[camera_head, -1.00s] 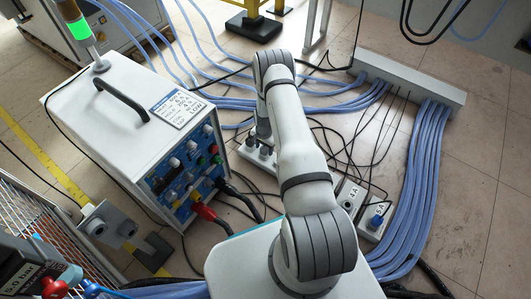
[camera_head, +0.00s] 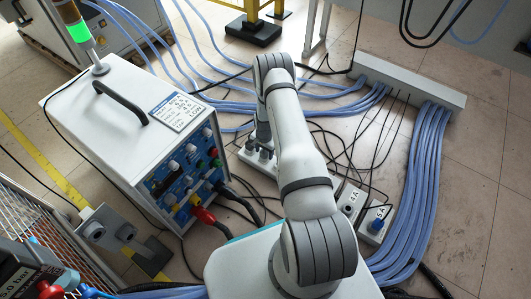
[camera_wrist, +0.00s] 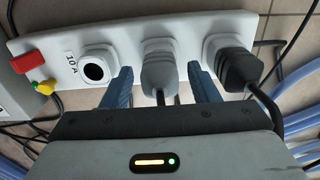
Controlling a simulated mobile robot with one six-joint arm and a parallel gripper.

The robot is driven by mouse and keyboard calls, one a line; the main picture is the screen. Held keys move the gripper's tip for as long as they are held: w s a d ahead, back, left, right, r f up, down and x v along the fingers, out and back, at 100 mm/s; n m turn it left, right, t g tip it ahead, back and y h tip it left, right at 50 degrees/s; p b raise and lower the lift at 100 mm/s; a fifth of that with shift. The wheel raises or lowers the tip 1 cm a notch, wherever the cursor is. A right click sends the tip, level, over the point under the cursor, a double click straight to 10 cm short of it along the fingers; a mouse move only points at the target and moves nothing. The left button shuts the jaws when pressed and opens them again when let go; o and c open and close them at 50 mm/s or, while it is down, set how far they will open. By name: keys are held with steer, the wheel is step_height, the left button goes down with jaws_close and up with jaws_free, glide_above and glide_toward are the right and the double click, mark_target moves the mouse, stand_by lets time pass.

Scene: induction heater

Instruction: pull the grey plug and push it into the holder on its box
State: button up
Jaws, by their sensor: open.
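The grey plug (camera_wrist: 158,72) sits in the middle socket of a white socket strip (camera_wrist: 122,28). Its cord runs down out of sight behind my gripper. My gripper (camera_wrist: 160,70) is open, with one blue finger on each side of the grey plug; I cannot tell whether either finger touches it. In the head view my arm hides part of the strip (camera_head: 243,155) and the plugs. I cannot tell for certain which part is the holder.
An empty "10 A" socket (camera_wrist: 96,68) is left of the grey plug and a black plug (camera_wrist: 238,65) right of it. Boxes marked 4A (camera_head: 350,196) and 5A (camera_head: 374,226), loose black cables and blue hoses (camera_head: 425,170) lie right. A white power unit (camera_head: 120,125) stands left.

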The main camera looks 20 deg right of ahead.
steer(key=shift+c, duration=0.5)
jaws_close()
stand_by(0.6)
steer(key=shift+r, duration=0.2)
steer(key=shift+r+p, duration=1.65)
steer(key=shift+r, duration=1.2)
